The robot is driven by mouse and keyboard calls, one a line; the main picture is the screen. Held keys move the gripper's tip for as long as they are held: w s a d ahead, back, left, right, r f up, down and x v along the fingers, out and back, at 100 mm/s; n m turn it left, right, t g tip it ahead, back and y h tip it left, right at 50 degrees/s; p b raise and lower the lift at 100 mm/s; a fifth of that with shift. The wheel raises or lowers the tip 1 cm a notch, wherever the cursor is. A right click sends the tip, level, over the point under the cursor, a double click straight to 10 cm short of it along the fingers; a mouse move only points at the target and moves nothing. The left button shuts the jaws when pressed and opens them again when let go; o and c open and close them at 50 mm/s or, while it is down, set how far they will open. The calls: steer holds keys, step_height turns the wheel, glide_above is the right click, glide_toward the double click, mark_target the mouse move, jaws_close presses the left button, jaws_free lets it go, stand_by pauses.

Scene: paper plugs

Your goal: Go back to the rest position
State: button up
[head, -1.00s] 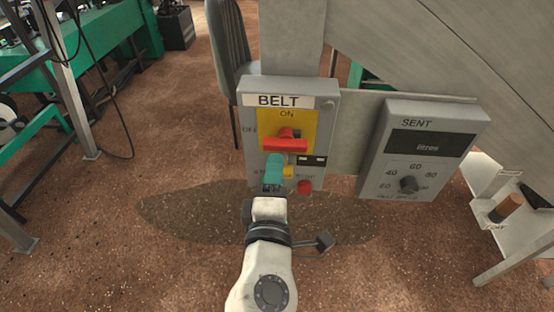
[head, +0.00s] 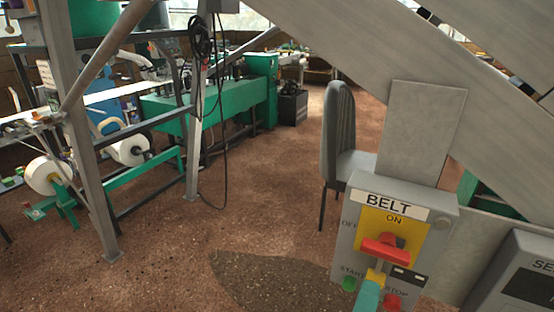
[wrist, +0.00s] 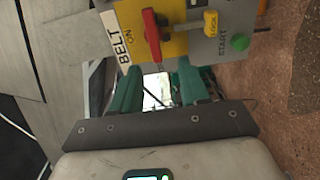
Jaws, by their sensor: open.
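My gripper (wrist: 157,88) is open and empty; its two teal fingers stand apart in the wrist view. In the head view only a teal finger (head: 368,294) shows at the bottom edge, in front of the lower part of the grey BELT box (head: 350,240). The box has a yellow plate (head: 408,235) with a red handle (head: 386,247) lying crosswise, a green START button (head: 349,284) and a red STOP button (head: 391,302). The wrist view shows the red handle (wrist: 152,33), a yellow tab (wrist: 211,23) and the green button (wrist: 240,42) beyond the fingers. Contact cannot be told.
A second grey box (head: 522,270) is cut off at the right edge. A grey chair (head: 340,130) stands behind the BELT box. Green machinery (head: 215,113) and metal legs (head: 90,165) stand left. Open brown floor (head: 255,190) lies between.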

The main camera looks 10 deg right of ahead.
steer(key=s+d+f+m+g+y, duration=0.2)
steer(key=s+d+f+m+g, duration=0.2)
steer(key=d+f, duration=0.3)
steer(key=s+d+f+m+g+y, duration=0.25)
steer(key=s+d+f+g, duration=0.2)
steer(key=f, duration=0.55)
steer(key=s+a+f+m+g+y, duration=0.1)
steer(key=s+f+m+g+y, duration=0.3)
steer(key=s+f, duration=0.4)
steer(key=s+y, duration=0.1)
steer(key=s, duration=0.2)
steer(key=shift+a+f+m+g+y, duration=0.2)
steer(key=shift+f+m+g+y, duration=0.1)
steer(key=shift+m+g+y, duration=0.05)
